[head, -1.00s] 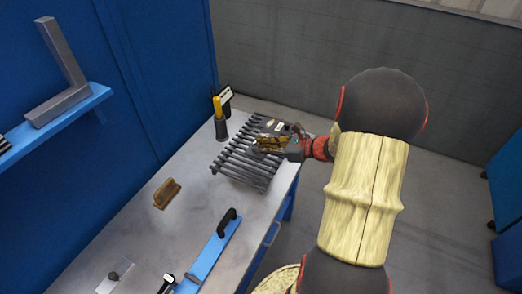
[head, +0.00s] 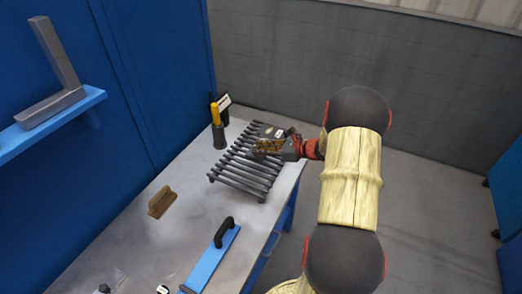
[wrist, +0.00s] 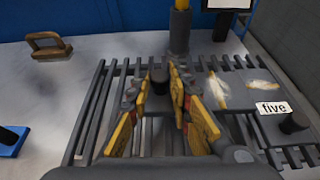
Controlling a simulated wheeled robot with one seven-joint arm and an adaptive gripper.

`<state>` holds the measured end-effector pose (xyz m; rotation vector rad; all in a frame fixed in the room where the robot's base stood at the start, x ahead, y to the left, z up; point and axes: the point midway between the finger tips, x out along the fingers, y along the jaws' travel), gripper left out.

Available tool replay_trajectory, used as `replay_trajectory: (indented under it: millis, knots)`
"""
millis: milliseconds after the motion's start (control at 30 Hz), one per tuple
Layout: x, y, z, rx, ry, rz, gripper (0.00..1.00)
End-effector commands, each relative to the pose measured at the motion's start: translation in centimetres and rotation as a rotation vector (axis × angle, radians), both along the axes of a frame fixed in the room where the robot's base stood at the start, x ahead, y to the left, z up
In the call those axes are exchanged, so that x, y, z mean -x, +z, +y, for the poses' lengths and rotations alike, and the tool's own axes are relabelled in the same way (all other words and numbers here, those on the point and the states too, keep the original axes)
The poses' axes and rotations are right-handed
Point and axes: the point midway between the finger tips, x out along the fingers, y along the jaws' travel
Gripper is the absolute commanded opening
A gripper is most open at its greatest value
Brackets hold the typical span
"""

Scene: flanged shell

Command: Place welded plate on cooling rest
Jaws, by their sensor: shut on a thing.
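The cooling rest is a dark slatted rack (head: 240,178) at the far end of the bench; its bars also show in the wrist view (wrist: 95,105). The welded plate (head: 268,131) is dark grey and lies over the rack's far part. In the wrist view the plate (wrist: 235,88) shows pale weld marks, a "five" label and a black knob. My gripper (head: 262,147) is low over the rack, its yellow fingers (wrist: 163,78) shut around a dark round stud, which seems part of the plate. Whether the plate touches the bars I cannot tell.
A dark cup with a yellow-handled tool (head: 218,132) and a small sign (head: 223,102) stand just behind the rack.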

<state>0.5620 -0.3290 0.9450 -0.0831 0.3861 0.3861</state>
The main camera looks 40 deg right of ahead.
Motion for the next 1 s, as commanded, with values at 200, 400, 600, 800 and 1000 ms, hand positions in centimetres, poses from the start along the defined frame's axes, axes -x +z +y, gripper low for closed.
replay_trajectory:
  millis: [200, 400, 600, 800, 1000]
  knots:
    - [-0.2, -2.7, -0.2, 0.003, 0.001, -0.004, 0.0]
    - [-0.2, -2.8, -0.2, 0.003, 0.0, -0.006, 0.0]
    - [-0.2, -3.0, -0.2, 0.003, 0.0, -0.005, 0.0]
    - [-0.1, -3.3, 0.0, -0.001, 0.0, 0.0, 0.31]
    - [-0.1, -3.3, 0.0, -0.001, 0.0, 0.0, 0.39]
